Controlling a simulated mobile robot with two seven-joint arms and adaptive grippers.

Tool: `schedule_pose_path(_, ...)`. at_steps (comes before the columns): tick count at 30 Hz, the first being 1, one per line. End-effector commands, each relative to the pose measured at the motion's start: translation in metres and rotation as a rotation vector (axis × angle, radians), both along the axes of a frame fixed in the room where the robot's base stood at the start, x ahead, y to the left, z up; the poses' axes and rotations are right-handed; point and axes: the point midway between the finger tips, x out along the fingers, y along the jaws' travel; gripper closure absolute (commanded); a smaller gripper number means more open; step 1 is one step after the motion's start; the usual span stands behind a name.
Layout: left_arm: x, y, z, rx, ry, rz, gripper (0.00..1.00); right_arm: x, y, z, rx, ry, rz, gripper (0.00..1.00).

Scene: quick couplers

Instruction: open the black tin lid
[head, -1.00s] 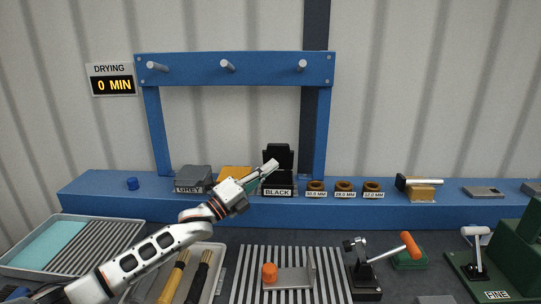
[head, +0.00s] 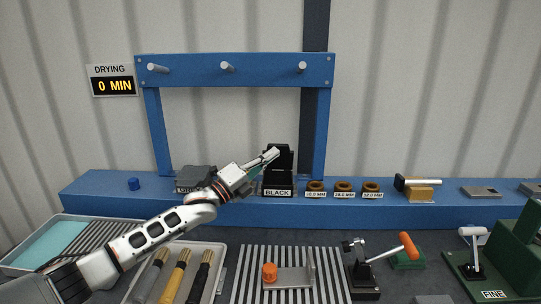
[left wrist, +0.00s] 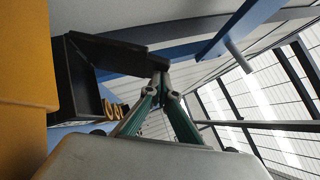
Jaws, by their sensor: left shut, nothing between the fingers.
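The black tin (head: 278,182) stands on the blue shelf with a "BLACK" label on its front. Its lid (head: 281,152) is raised and stands upright at the back of the tin. In the left wrist view the tin (left wrist: 85,85) is at the left, with the lid (left wrist: 115,54) sticking out towards the fingers. My left gripper (head: 273,153) is shut and empty, with its tips at the lid in the head view. In the left wrist view its fingertips (left wrist: 160,82) meet just below the lid's end; whether they touch it I cannot tell. My right gripper is not in view.
A grey tin (head: 195,177) stands left of the black tin. Brown rings (head: 344,187) sit to the right. A blue frame with pegs (head: 235,70) rises above the shelf.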

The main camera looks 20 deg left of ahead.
Motion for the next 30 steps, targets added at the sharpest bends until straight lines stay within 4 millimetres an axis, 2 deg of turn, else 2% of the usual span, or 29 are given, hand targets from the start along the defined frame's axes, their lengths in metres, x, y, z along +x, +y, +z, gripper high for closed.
schedule_pose_path(1, 0.002, 0.0, 0.011, -0.005, 0.015, -0.001, 1.0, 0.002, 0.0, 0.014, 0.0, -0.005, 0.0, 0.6)
schedule_pose_path(5, 0.011, 0.003, 0.018, -0.023, 0.075, 0.002, 1.0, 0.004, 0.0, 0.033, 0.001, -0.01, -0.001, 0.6)
schedule_pose_path(10, 0.034, 0.01, 0.023, -0.025, 0.081, 0.004, 1.0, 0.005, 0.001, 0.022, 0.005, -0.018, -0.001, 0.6)
schedule_pose_path(15, 0.047, 0.013, 0.027, -0.025, 0.083, 0.002, 1.0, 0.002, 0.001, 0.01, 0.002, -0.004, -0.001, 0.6)
schedule_pose_path(30, 0.048, 0.014, 0.03, -0.026, 0.083, 0.0, 1.0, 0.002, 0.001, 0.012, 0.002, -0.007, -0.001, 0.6)
